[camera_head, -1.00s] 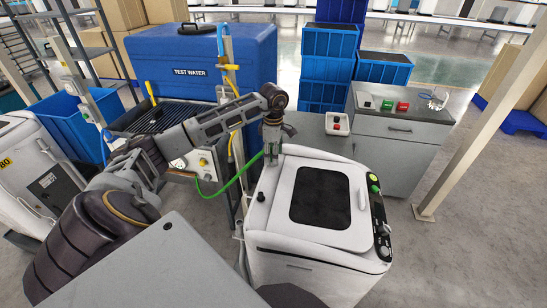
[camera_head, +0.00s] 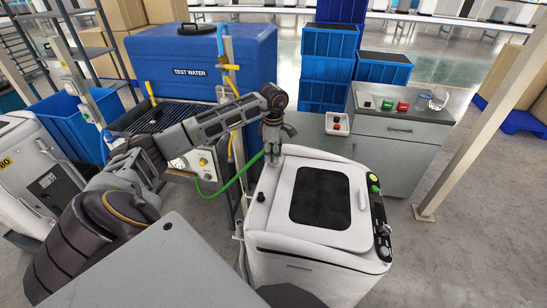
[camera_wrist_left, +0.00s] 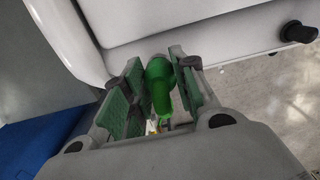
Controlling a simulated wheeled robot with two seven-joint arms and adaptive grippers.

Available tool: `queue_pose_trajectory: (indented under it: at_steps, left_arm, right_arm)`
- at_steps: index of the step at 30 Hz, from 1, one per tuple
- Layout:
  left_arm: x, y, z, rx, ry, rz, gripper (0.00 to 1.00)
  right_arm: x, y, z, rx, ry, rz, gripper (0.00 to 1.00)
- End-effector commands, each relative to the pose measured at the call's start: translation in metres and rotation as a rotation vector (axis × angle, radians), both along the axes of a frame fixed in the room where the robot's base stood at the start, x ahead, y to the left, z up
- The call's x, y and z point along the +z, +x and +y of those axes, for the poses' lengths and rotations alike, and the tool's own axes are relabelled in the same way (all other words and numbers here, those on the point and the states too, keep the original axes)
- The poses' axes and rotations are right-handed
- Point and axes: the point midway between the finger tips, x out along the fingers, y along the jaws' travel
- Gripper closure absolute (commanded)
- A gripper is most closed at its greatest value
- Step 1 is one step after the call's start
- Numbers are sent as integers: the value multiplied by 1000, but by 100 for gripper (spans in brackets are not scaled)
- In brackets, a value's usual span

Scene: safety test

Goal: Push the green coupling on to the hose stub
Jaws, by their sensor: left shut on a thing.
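My left gripper (camera_head: 273,155) is over the back left corner of the white machine (camera_head: 285,265). In the left wrist view my left gripper (camera_wrist_left: 155,95) is shut on the green coupling (camera_wrist_left: 158,80), which sits between its green-padded fingers. The green hose (camera_head: 227,187) curves from the gripper down to the left, towards the small box with the yellow-ringed button. My right gripper is not in view.
The machine has a dark lid window (camera_head: 320,195) and a black knob (camera_head: 261,198). A blue test water tank (camera_head: 190,50) stands behind my left arm. A grey cabinet (camera_head: 400,165) with small coloured items stands to the right. Open floor lies right of the machine.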

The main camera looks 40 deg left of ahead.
Motion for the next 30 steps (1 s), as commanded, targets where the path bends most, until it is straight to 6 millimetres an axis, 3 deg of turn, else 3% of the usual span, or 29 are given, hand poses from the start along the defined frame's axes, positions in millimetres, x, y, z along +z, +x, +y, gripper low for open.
queue_pose_trajectory:
  at_steps: [16,30]
  left_arm:
    - [15,0,0,0,0,-1,100]
    - [26,0,0,0,0,-1,100]
  right_arm:
    - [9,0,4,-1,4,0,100]
    - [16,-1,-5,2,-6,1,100]
